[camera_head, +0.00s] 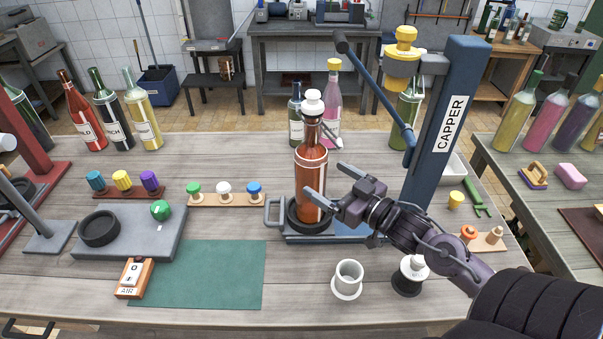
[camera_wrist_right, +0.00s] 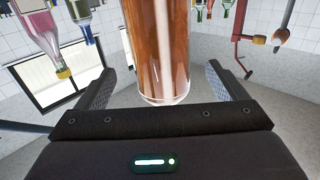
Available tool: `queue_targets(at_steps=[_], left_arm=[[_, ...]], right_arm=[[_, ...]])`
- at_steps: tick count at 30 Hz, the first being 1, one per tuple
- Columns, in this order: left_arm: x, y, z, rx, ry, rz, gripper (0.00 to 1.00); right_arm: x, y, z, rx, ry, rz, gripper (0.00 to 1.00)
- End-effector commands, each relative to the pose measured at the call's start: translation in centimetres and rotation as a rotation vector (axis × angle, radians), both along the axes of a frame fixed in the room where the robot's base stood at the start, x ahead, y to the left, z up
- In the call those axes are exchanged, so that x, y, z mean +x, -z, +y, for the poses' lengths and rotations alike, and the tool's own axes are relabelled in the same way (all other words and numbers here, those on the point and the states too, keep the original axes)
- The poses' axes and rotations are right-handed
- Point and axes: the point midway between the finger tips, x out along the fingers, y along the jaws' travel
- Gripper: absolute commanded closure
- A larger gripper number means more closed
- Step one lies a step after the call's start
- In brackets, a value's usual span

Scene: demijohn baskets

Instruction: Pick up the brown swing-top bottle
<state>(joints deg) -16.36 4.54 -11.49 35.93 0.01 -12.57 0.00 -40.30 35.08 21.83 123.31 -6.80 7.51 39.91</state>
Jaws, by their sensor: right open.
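The brown swing-top bottle (camera_head: 312,172) stands upright in a black ring (camera_head: 300,218) on the base of the blue capper (camera_head: 448,118). It has a white stopper on top and a wire at its neck. My right gripper (camera_head: 325,180) is open at the bottle's right side, with one finger passing in front of its body. In the right wrist view, the brown bottle (camera_wrist_right: 163,50) rises between the spread fingers of the gripper (camera_wrist_right: 160,82). I cannot tell whether either finger touches the glass. My left gripper is not in view.
A pink bottle (camera_head: 333,115) and other bottles stand behind. The capper's lever (camera_head: 375,90) slants above and right of the bottle. A white cup (camera_head: 347,280) and a black-based stopper (camera_head: 410,275) stand in front. The green mat (camera_head: 205,275) is mostly clear.

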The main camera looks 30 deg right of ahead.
Motion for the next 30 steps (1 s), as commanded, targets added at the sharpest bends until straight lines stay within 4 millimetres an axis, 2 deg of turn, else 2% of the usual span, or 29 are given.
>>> queue_targets(at_steps=[11,15,19,24,29,30], left_arm=[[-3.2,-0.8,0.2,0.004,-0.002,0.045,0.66],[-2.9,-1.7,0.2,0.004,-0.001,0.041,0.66],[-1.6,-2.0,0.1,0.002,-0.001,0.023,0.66],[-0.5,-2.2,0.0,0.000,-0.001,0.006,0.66],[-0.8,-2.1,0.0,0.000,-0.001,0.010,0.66],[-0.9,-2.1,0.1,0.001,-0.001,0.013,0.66]], right_arm=[[3.1,-0.2,0.7,-0.003,0.000,-0.002,0.09],[5.0,-0.1,1.0,-0.003,0.001,-0.002,0.09],[6.2,0.1,1.3,-0.002,0.001,-0.001,0.09],[6.8,0.4,1.5,-0.003,0.001,0.000,0.09],[6.7,0.4,1.5,-0.003,0.001,0.000,0.09],[6.7,0.4,1.5,-0.003,0.001,0.000,0.11]])
